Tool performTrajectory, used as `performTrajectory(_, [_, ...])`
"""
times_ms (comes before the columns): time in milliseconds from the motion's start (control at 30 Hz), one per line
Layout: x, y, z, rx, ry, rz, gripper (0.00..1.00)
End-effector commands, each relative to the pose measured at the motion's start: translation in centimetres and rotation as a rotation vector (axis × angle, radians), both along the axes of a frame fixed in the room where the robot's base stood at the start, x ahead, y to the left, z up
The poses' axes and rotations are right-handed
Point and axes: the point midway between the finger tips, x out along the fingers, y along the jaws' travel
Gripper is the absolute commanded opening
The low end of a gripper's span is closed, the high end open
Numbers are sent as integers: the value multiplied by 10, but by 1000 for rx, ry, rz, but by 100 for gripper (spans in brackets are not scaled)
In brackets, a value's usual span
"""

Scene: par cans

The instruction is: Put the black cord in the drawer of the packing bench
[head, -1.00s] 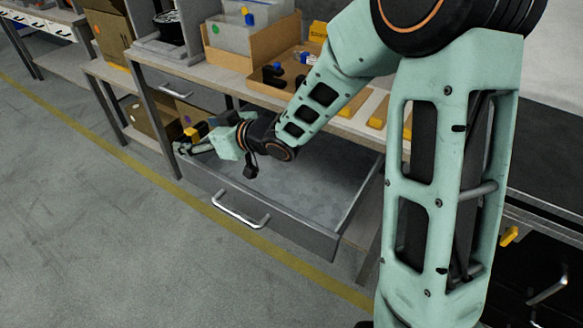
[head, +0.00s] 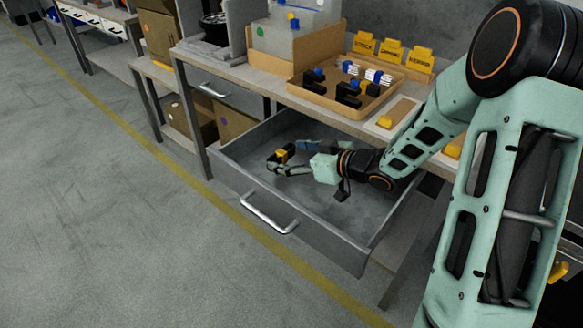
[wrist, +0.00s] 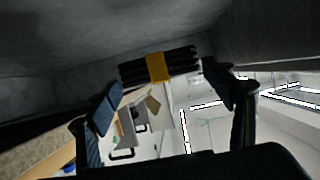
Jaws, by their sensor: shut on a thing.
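The black cord (wrist: 182,64) is a folded bundle with a yellow band around its middle, seen between my fingertips in the wrist view. In the head view it is small, and its yellow band (head: 284,153) shows best. My gripper (head: 281,161) is shut on the cord, within the outline of the open drawer near its left end. The grey drawer (head: 302,235) of the packing bench is pulled out, with a silver handle in front. Its bare floor shows around my arm. How high the cord is above the floor is hard to tell.
Cardboard boxes (head: 232,122) sit on a lower shelf to the left. The floor in front is clear.

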Motion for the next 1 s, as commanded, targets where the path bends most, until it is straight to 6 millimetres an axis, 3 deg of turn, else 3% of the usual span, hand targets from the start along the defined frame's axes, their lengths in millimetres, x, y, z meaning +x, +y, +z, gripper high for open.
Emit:
performTrajectory(200, [1,-4,-35,3,4,-2,48])
performTrajectory(600, [1,-4,-39,1,1,-2,48])
performTrajectory(633, [1,-4,-39,0,1,-1,76])
performTrajectory(700, [1,-4,-39,0,1,-1,84])
performTrajectory(800, [1,-4,-39,0,2,-2,92])
performTrajectory(1000, [1,-4,-38,0,2,-2,92])
